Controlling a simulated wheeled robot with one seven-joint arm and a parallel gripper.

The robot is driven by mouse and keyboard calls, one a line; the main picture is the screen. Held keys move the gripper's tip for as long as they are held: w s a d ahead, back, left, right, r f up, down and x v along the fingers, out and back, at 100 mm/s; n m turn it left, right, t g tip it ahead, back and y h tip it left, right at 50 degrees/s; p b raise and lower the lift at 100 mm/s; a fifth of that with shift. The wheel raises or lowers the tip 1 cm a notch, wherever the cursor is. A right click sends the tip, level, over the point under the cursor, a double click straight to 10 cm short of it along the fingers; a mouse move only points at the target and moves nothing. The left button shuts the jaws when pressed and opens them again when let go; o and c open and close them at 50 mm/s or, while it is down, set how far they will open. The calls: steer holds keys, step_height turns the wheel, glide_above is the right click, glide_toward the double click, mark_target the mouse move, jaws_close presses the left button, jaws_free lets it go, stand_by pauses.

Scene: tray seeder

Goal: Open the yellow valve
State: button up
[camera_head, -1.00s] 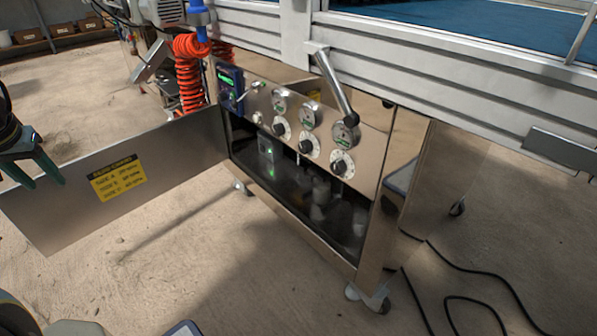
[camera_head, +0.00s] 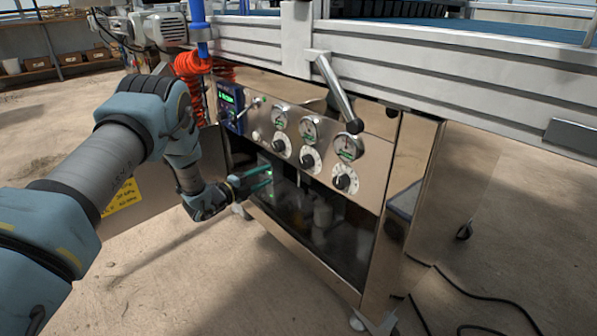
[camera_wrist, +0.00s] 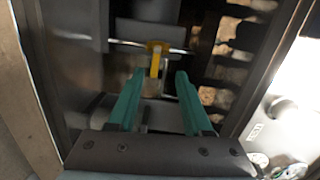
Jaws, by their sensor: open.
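The yellow valve (camera_wrist: 155,58) shows in the wrist view as a small yellow handle on a thin horizontal pipe. It lies just beyond my fingertips, roughly centred between them, and I see no contact. My gripper (camera_wrist: 154,75) has two green fingers spread apart with nothing between them. In the head view my gripper (camera_head: 262,178) reaches into the left part of the open lower compartment of the steel cabinet (camera_head: 380,165). The valve cannot be made out in the head view.
Gauges (camera_head: 308,130) and black knobs (camera_head: 343,182) line the panel above the opening. A grey lever (camera_head: 338,92) hangs in front. The open door with a yellow label (camera_head: 122,197) is partly behind my arm. A coiled orange hose (camera_head: 190,75) hangs at upper left.

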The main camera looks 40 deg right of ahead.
steer(key=s+d+f+m+g+b, duration=0.1)
steer(key=s+d+b, duration=0.2)
steer(key=d, duration=0.9)
steer(key=shift+s+f+m+g+h+b, duration=0.15)
steer(key=shift+s+m+g+h+b, duration=0.15)
steer(key=shift+s+b, duration=0.15)
jaws_close()
